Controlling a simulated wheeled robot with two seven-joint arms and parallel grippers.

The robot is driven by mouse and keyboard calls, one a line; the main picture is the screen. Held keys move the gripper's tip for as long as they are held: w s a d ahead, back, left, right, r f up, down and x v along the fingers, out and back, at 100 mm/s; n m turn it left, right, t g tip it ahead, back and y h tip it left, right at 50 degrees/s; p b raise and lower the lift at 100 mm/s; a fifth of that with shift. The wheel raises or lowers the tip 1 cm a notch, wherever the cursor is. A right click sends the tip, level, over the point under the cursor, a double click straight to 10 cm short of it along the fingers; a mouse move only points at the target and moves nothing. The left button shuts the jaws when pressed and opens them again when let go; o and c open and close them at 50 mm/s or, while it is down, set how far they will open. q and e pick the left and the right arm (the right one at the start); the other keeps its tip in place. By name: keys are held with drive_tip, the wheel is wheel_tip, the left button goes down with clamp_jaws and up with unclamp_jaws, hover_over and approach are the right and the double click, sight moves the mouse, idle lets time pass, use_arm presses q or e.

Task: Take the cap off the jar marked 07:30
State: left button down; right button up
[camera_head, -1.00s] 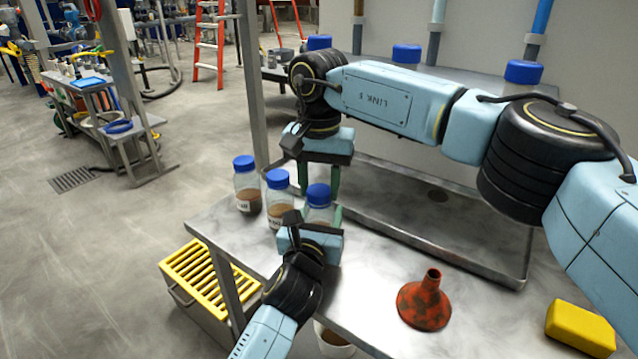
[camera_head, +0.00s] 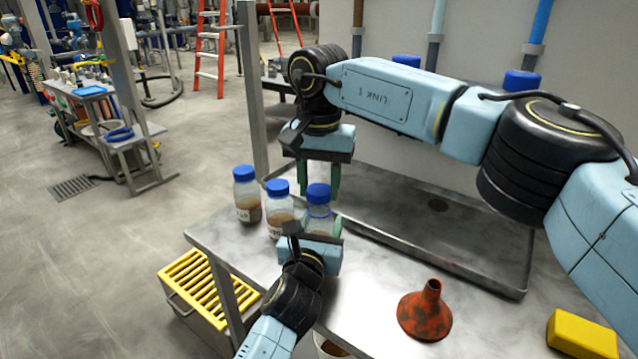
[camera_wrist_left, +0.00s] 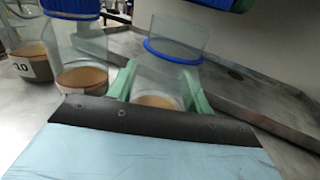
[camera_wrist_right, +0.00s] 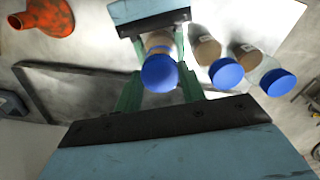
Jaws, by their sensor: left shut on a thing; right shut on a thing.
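A clear jar (camera_head: 318,217) with brown contents stands rightmost in a row of three on the steel table; I cannot read its label. My left gripper (camera_wrist_left: 162,75) is shut around its body. Its blue cap (camera_head: 318,193) is held by my right gripper (camera_wrist_right: 160,74), which reaches down from above. In the left wrist view the bare glass neck (camera_wrist_left: 178,30) shows above a blue ring, and the cap is above it at the top edge. Two capped jars stand to the left, the middle (camera_head: 279,210) and left one (camera_head: 246,200); their labels are not fully legible.
A rusty red funnel (camera_head: 425,312) and a yellow block (camera_head: 582,335) stand on the table to the right. A shallow steel tray (camera_head: 470,272) lies behind. A yellow-slatted crate (camera_head: 207,288) is on the floor left.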

sight(319, 189)
drive_tip(key=shift+r, duration=2)
use_arm(q)
drive_tip(key=c, duration=0.6)
unclamp_jaws()
drive_tip(key=shift+o, duration=0.2)
drive_tip(key=shift+s, duration=0.1)
